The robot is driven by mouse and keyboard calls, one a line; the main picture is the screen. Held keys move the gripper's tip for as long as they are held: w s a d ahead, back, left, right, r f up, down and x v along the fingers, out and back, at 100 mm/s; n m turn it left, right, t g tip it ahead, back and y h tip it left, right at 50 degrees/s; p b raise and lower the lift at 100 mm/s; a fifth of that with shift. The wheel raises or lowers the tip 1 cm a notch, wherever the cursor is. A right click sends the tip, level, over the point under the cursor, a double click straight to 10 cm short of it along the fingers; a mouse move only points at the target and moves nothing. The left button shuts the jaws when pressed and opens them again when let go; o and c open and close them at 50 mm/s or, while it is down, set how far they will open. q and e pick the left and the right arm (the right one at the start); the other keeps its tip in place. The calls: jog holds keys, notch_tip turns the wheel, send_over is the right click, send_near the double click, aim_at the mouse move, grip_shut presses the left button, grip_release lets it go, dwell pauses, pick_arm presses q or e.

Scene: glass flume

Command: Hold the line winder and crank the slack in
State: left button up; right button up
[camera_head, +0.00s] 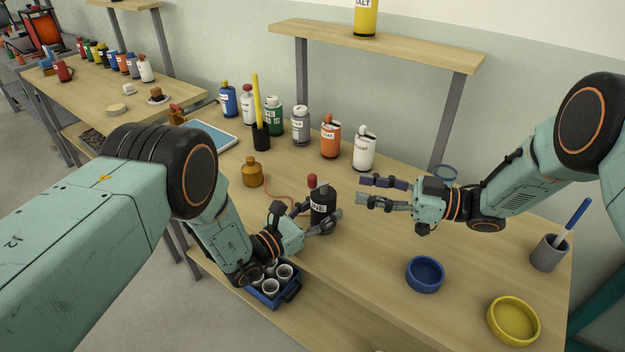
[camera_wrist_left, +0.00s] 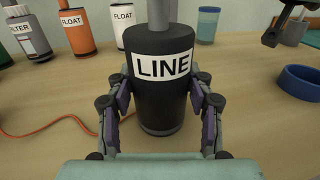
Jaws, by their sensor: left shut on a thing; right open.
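The line winder is a black cylinder (camera_head: 322,207) labelled LINE, standing upright on the table, with a grey top and a red knob (camera_head: 311,181) above it. My left gripper (camera_head: 318,222) is shut on the winder's body. In the left wrist view, the fingers (camera_wrist_left: 160,120) press on both sides of the winder (camera_wrist_left: 160,95), below the label. An orange line (camera_wrist_left: 50,130) lies loosely on the table to the left of it. My right gripper (camera_head: 372,193) is open and empty, a little right of the winder, its fingers pointing left towards it.
An amber bottle (camera_head: 250,173) stands left of the winder. Several labelled bottles, including an orange one (camera_head: 331,140) and a white one (camera_head: 364,152), line the back. A blue bowl (camera_head: 425,277), a yellow bowl (camera_head: 513,322) and a grey cup (camera_head: 548,254) stand right. A blue caddy (camera_head: 290,292) holds white cups.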

aim_at(312, 186)
jog(key=x, duration=1.2)
jog(key=shift+c, duration=0.3)
grip_shut()
